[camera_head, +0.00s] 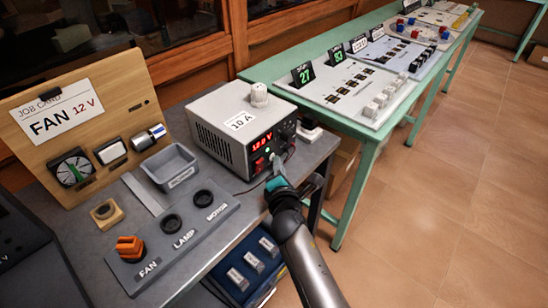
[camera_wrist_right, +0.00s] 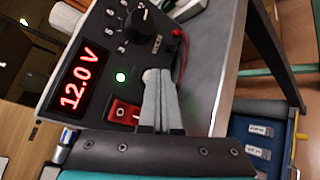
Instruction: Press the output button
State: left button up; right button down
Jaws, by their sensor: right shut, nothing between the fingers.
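The power supply (camera_head: 225,125) is a light grey box with a dark front panel and a "10 A" label. Its red display (camera_wrist_right: 80,80) reads 12.0 V in the right wrist view. A small green light (camera_wrist_right: 121,77) glows beside a red rocker switch (camera_wrist_right: 123,111). A pale round button (camera_wrist_right: 151,75) lies at my fingertips and is partly covered by them. My right gripper (camera_wrist_right: 158,76) is shut and empty, its tips at the panel; I cannot tell whether they touch the button. In the head view the right gripper (camera_head: 277,164) is in front of the panel. My left gripper is not in view.
A dark knob (camera_wrist_right: 138,22) and a red terminal (camera_wrist_right: 178,34) are close to the fingers. The job card (camera_head: 57,112) reads FAN 12 V. An orange plug (camera_head: 130,247) sits at FAN on the socket board (camera_head: 200,230). A green table (camera_head: 373,150) stands behind right.

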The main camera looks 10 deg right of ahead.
dwell(0.4)
jog(key=shift+s+d, duration=0.25)
jog(key=shift+s, duration=0.1)
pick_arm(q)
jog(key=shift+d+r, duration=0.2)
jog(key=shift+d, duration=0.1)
pick_arm(e)
jog(key=shift+s+d+p, duration=0.35)
jog(key=shift+s+p, duration=0.05)
jog(key=shift+p, duration=0.05)
jog(key=s+d+p, duration=0.1)
jog(key=s+d, duration=0.1)
jog(key=shift+s, duration=0.35)
jog(key=shift+s+d, duration=0.45)
jog(key=shift+s, duration=0.1)
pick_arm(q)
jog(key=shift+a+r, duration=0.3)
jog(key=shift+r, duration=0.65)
pick_arm(e)
jog(key=shift+s+d, duration=0.1)
